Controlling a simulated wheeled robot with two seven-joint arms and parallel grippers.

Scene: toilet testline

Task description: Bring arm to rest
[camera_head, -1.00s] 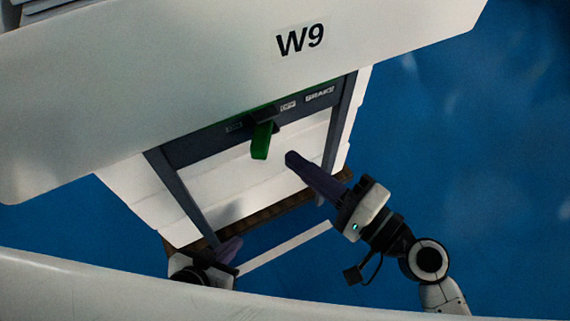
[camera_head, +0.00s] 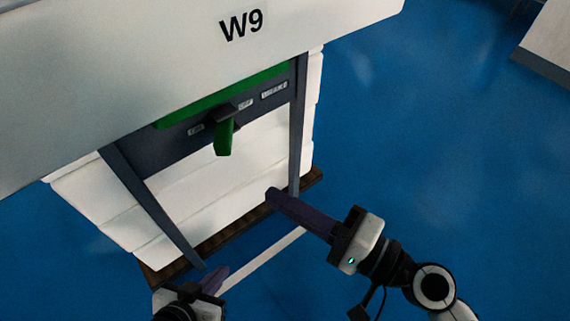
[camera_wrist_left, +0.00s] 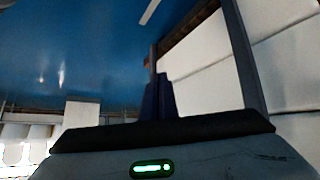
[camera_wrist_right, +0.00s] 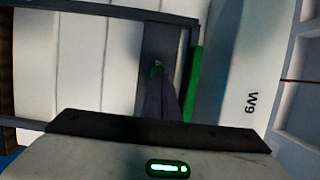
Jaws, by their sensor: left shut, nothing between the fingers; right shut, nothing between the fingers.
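My right gripper (camera_head: 272,194) reaches in from the lower right in the head view, its purple fingers shut and empty. It is below and right of the green lever (camera_head: 224,138) on the W9 station, apart from it. In the right wrist view the shut fingers (camera_wrist_right: 160,90) point toward the grey panel, with green at their tips' side.
The white W9 station (camera_head: 170,60) overhangs a dark grey frame (camera_head: 150,205) and stacked white panels (camera_head: 235,160) on a brown base. Blue floor (camera_head: 440,150) is open to the right. A pale block (camera_head: 548,45) stands far right.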

